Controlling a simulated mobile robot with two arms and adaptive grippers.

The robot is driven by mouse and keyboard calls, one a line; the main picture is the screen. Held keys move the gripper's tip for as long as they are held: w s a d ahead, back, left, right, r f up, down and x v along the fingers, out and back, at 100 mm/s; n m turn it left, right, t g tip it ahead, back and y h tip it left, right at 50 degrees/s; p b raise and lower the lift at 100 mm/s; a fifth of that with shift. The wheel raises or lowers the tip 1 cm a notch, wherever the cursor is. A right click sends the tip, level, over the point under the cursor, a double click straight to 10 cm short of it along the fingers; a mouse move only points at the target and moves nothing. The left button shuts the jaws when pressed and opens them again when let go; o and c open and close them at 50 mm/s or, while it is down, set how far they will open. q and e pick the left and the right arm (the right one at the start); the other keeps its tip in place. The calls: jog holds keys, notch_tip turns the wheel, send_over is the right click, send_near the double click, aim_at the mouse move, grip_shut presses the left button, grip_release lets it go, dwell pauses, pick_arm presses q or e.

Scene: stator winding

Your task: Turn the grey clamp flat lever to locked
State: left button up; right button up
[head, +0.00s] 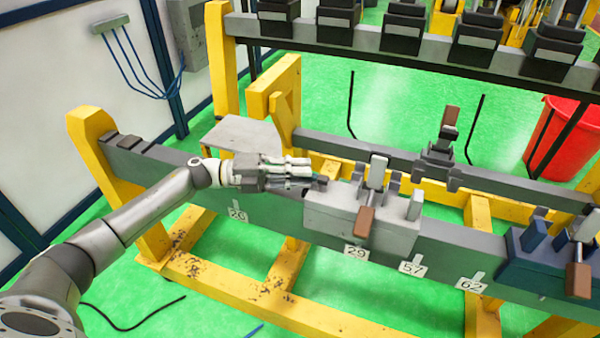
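The grey clamp (325,214) is a light grey block on the dark front rail, right of the picture's middle. Its flat metal lever (376,172) stands on top, and a brown handle (366,222) hangs over the block's front face. My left gripper (322,183) reaches in from the left, with its fingers pointing right. The fingertips are close to the block's upper left end, left of the lever and apart from it. I cannot tell whether they touch the block or how wide the fingers stand. Nothing shows held. My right gripper is out of view.
A blue clamp (525,258) with a brown handle sits further right on the front rail (448,252). Another clamp (440,160) with an upright brown handle is on the rail behind. Yellow frame posts (277,85) stand behind my arm. A red bin (570,135) is at right.

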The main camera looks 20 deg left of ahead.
pick_arm(q)
jog(key=shift+s, duration=0.1)
jog(key=v, duration=1.2)
jog(key=shift+f, duration=0.1)
dwell(0.3)
